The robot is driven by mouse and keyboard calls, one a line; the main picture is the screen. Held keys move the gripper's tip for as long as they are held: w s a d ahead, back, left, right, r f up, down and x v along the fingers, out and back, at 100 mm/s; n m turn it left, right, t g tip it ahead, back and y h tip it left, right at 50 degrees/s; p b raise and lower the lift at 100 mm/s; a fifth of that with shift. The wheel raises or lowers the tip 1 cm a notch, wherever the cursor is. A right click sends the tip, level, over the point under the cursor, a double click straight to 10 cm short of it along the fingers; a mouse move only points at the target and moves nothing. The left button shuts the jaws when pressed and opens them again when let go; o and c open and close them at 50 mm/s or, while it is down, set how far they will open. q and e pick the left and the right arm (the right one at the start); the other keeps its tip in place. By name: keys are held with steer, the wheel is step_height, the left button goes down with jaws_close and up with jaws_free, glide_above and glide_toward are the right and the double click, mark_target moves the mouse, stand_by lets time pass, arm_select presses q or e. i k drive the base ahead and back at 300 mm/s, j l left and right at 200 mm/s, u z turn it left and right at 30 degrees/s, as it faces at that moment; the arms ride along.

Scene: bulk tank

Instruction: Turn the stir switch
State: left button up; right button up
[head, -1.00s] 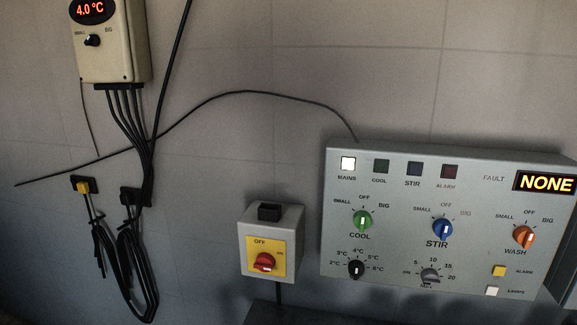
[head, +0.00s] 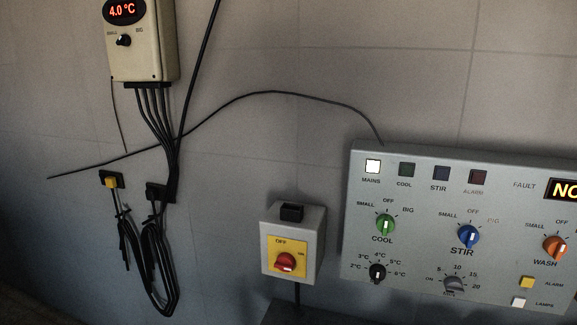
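The stir switch (head: 468,236) is a blue rotary knob with a white pointer, on the grey control panel (head: 420,260) at the right of the head view. Its labels read SMALL, OFF and a dim BIG, with STIR below. Its pointer stands close to vertical, near OFF. The STIR lamp (head: 441,173) above it is dark. Neither of my grippers shows in the head view.
A green COOL knob (head: 385,224) and an orange WASH knob (head: 555,246) flank the stir switch. Cables (head: 160,240) hang below a thermostat box (head: 142,50).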

mark_target(468, 234)
steer(key=u, duration=4.35)
steer(key=z, duration=5.2)
steer(key=i+l, duration=0.1)
steer(key=l, duration=0.6)
steer(key=i+z, duration=0.05)
